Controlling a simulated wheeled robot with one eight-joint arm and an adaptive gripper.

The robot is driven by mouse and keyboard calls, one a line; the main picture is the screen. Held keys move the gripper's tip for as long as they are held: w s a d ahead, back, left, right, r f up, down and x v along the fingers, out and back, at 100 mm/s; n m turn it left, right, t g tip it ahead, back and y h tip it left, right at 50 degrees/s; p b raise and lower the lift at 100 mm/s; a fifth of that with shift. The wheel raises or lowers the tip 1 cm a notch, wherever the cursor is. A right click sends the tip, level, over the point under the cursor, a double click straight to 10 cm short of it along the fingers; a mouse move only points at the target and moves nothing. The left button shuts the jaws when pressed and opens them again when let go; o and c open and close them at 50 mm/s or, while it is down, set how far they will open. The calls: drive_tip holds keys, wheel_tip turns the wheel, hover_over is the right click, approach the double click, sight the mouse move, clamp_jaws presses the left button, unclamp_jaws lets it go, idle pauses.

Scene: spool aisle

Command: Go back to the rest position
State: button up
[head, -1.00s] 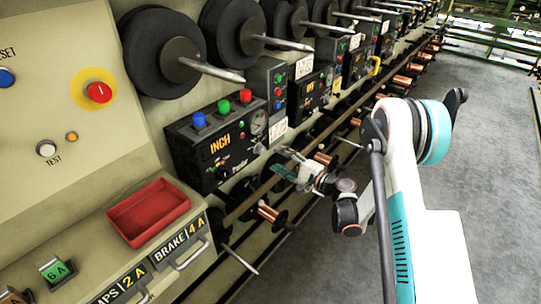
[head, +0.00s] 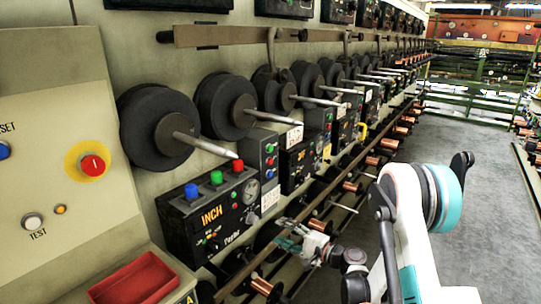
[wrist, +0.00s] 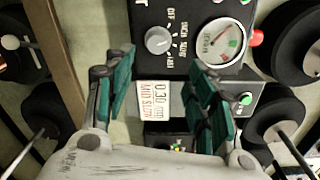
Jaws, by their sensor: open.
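My gripper (head: 287,236) is open and empty in the head view, low in front of the lower row of spools. My white and teal arm (head: 405,225) reaches in from the lower right. In the wrist view my gripper (wrist: 165,100) shows its two teal fingers spread apart with nothing between them. Behind the fingers are a label reading "0.30 mm MID SLOW" (wrist: 154,101), a round gauge (wrist: 220,42) and a grey knob (wrist: 158,40). I cannot tell the exact gap between the fingers and the panel.
A control box marked INCH (head: 205,228) stands beside my gripper. Spindles with dark discs (head: 165,128) stick out above it. Copper spools (head: 372,160) line the lower rail. A red tray (head: 135,282) lies bottom left. The grey aisle floor (head: 480,190) at right is clear.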

drive_tip(key=s+d+r+n+g+h, duration=0.25)
drive_tip(key=s+r+n+h, duration=0.3)
drive_tip(key=s+r, duration=0.85)
drive_tip(key=s+d+r+n+h, duration=0.1)
drive_tip(key=s+d+h, duration=0.1)
drive_tip(key=s, duration=0.5)
drive_tip(key=s+d+r+n+h, duration=0.1)
drive_tip(key=s+d+n+h, duration=0.1)
drive_tip(key=s+d, duration=0.3)
drive_tip(key=s+d+r+n+g+h, duration=0.1)
drive_tip(key=s+d+h, duration=0.3)
drive_tip(key=s, duration=0.7)
drive_tip(key=shift+d+r+n, duration=0.25)
drive_tip(key=shift+r+n, duration=0.2)
drive_tip(key=shift+r, duration=0.1)
